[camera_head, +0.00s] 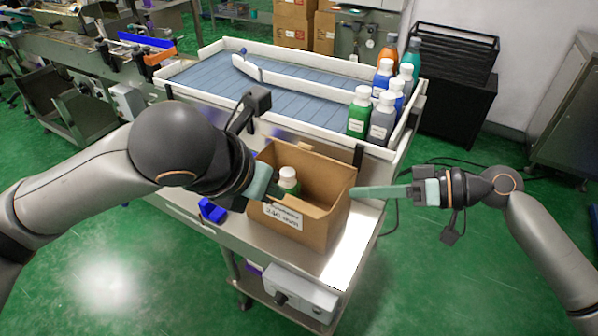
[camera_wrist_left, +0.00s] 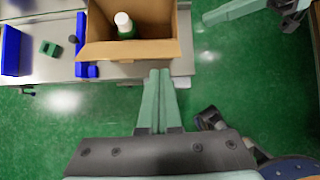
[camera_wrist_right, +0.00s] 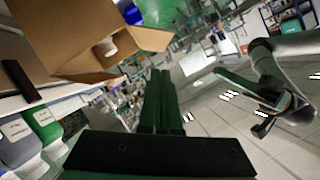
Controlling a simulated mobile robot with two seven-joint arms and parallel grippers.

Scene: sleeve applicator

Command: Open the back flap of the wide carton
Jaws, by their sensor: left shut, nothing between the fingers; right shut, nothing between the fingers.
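The wide carton (camera_head: 290,228), brown with a white label on its front, stands on the metal table with its top open. A green bottle (camera_head: 289,183) with a white cap stands inside. In the left wrist view the carton (camera_wrist_left: 145,48) is seen from above with the bottle (camera_wrist_left: 124,25) in it. In the right wrist view a brown panel of the carton (camera_wrist_right: 140,38) sticks out; I cannot tell which flap it is. My left gripper (camera_head: 280,194) is shut and empty at the carton's front left. My right gripper (camera_head: 352,192) is shut and empty by its right side.
Several capped bottles (camera_head: 384,95) stand at the right end of the blue conveyor (camera_head: 290,95) behind the carton. A blue part (camera_head: 211,210) lies left of the carton. A grey control box (camera_head: 300,292) hangs below the table front.

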